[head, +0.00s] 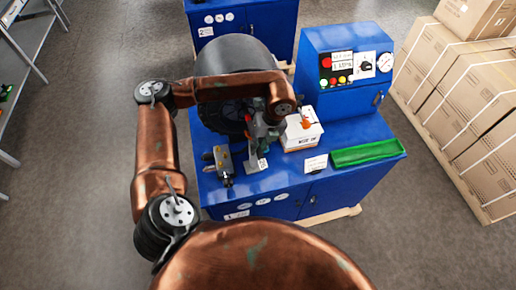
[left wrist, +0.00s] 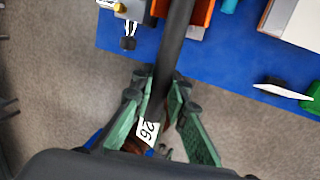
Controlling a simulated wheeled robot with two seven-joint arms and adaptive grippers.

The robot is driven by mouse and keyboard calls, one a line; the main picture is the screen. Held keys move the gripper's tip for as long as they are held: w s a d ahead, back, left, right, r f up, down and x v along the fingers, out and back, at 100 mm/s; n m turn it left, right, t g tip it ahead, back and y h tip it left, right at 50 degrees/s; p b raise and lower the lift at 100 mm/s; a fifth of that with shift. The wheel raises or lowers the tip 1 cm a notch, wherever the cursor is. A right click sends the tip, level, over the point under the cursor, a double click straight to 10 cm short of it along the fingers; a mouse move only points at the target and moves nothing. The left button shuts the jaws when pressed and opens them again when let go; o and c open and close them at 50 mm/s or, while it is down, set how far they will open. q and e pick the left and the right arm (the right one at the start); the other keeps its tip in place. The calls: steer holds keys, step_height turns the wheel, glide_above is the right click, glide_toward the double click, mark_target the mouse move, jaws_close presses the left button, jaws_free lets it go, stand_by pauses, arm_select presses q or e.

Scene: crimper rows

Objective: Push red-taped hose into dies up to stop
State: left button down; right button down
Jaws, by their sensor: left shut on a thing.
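My left gripper (head: 264,130) is in front of the large round black part (head: 236,56) of the blue machine. In the left wrist view its green fingers (left wrist: 160,105) are shut on a black hose (left wrist: 176,45), which runs up and away over the blue bench top. A white tag marked 26 (left wrist: 148,131) hangs at the fingers. I cannot make out red tape on the hose. The die opening is hidden behind my arm and gripper in the head view, so I cannot tell whether the hose is in the dies. My right gripper is not in view.
On the blue bench (head: 270,182) stand a grey device (head: 220,162), a white box (head: 300,136) with an orange item, and a green tray (head: 368,153). A control box (head: 345,75) rises behind. Cartons (head: 470,110) stand at right, a shelf (head: 30,55) at left.

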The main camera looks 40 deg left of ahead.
arm_select(q)
steer(key=shift+w+r, duration=0.1)
steer(key=c, duration=1.8)
jaws_free()
steer(key=o, duration=1.2)
steer(key=s+p+v, duration=0.1)
steer(key=p+v, duration=0.2)
steer(key=v, duration=0.3)
steer(key=shift+w+r, duration=0.45)
steer(key=shift+w, duration=0.1)
steer(key=shift+d, duration=0.1)
